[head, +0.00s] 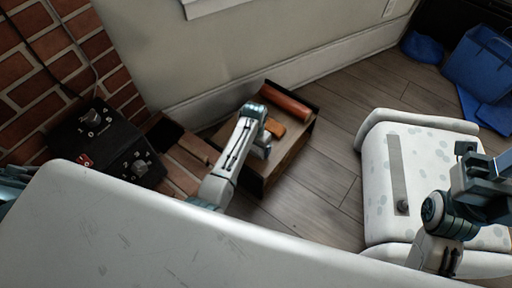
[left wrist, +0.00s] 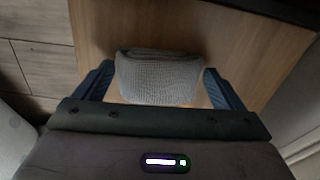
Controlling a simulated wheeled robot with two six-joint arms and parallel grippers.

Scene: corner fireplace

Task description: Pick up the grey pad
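The grey pad (left wrist: 160,78) is a ribbed, rounded block on a light wooden surface (left wrist: 240,50) in the left wrist view. My left gripper (left wrist: 156,82) is open, with one dark blue finger on each side of the pad and a small gap on both sides. In the head view my left gripper (head: 259,148) is low over the small wooden table (head: 281,162); the pad is hidden there by my arm. My right gripper (head: 486,180) is at the right edge of the head view; its fingers are not clear.
A red-brown roll (head: 287,101) and an orange block (head: 275,127) lie on the table. A black control box (head: 98,140) stands by the brick wall at left. A white spotted chair (head: 425,165) is at right, with blue bins (head: 480,65) behind. Wooden floor lies between.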

